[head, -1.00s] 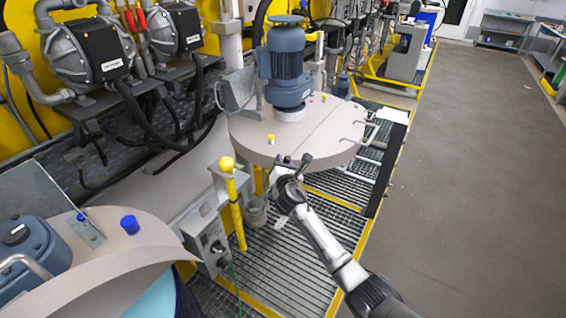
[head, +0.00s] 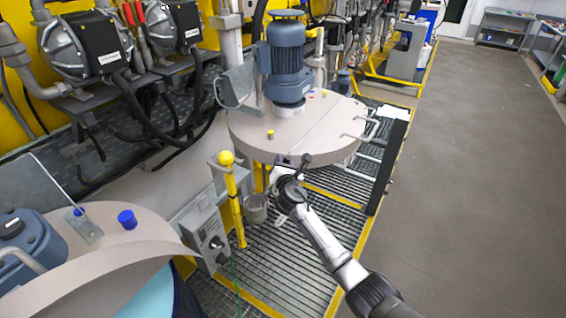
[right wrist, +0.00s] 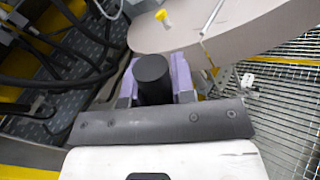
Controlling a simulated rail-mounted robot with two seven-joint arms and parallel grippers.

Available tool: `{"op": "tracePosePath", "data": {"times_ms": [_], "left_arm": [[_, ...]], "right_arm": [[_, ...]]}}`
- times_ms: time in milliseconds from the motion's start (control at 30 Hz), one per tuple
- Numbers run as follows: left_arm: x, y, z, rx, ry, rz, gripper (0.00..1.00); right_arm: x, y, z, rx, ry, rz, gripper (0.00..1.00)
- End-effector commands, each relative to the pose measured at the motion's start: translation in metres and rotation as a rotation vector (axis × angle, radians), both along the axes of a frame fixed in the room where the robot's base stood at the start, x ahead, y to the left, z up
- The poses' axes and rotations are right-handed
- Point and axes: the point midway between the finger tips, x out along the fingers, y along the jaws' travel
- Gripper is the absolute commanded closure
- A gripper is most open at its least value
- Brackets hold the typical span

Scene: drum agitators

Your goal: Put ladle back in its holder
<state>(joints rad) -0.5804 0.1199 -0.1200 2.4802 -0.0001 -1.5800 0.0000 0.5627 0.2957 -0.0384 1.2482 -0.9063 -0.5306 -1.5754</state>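My right gripper (head: 282,192) is in front of the near edge of the grey drum lid, beside the yellow post. In the right wrist view, its purple fingers (right wrist: 182,76) flank a dark round handle end (right wrist: 153,78), which I take for the ladle's handle. The fingers look shut on it. A grey metal cup (head: 256,209), seemingly the ladle's bowl, shows just left of and below the gripper, close to the yellow post (head: 234,200). Its link to the handle is hidden. I cannot make out the holder for certain. My left gripper is not in view.
The drum lid (head: 335,125) carries a blue motor (head: 287,65) and metal handles. A grey control box (head: 207,236) stands left of the post. Another drum (head: 130,215) is at lower left. Metal grating (head: 290,260) covers the floor; the aisle (head: 460,190) is clear.

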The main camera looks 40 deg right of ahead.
Motion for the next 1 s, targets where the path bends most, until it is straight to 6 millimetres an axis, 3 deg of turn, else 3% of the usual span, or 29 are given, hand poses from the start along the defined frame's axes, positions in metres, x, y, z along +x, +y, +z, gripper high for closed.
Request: {"op": "tracePosePath", "data": {"times_ms": [300, 667, 1000], "left_arm": [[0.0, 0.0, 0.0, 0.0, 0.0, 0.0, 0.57], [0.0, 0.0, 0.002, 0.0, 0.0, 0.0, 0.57], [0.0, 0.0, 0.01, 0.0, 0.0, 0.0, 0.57]], "right_arm": [[0.0, 0.0, 0.0, 0.0, -0.001, 0.0, 0.47], [-0.006, 0.004, -0.001, 0.0, 0.002, 0.0, 0.47], [-0.055, 0.034, -0.002, -0.001, 0.001, 0.002, 0.47]]}}
